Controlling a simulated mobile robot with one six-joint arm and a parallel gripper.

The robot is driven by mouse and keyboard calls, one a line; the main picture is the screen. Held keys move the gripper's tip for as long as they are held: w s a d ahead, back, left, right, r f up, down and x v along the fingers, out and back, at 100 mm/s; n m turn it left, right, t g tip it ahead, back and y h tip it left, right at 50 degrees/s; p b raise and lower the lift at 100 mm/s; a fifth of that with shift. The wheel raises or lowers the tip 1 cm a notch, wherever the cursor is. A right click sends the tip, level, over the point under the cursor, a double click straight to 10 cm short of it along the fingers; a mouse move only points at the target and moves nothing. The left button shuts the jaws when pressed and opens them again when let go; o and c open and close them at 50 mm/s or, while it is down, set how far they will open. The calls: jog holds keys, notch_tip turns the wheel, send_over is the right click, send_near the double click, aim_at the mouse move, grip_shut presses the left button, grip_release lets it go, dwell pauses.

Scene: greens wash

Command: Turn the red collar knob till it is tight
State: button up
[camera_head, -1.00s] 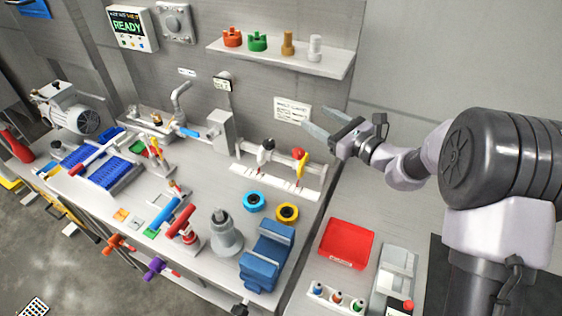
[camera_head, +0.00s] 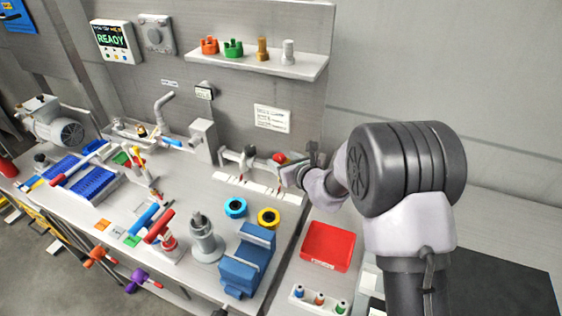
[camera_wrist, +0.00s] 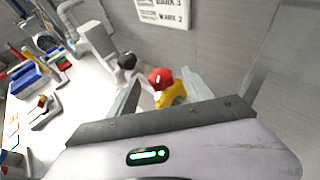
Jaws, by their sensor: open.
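A round red knob (camera_head: 279,157) sits on the right part of a white rack at the back of the bench. It also shows in the wrist view (camera_wrist: 159,77), with a yellow part (camera_wrist: 172,94) just below it. My gripper (camera_head: 293,168) is at the rack's right end, close to the red knob. In the wrist view my open fingers (camera_wrist: 163,92) stand left and right of the red and yellow parts in the picture. I cannot tell whether they touch. In the head view my gripper covers the yellow part.
A dark knob (camera_head: 249,151) stands left of the red one on the same rack. A sign (camera_head: 272,118) is on the wall behind. A blue ring (camera_head: 235,207), a yellow ring (camera_head: 269,218) and a blue vise-like block (camera_head: 247,262) lie in front. A red tray (camera_head: 327,246) stands at right.

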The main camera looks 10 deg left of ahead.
jog(key=shift+x, duration=1)
grip_shut()
jog(key=shift+d+r, duration=0.1)
jog(key=shift+r, duration=0.05)
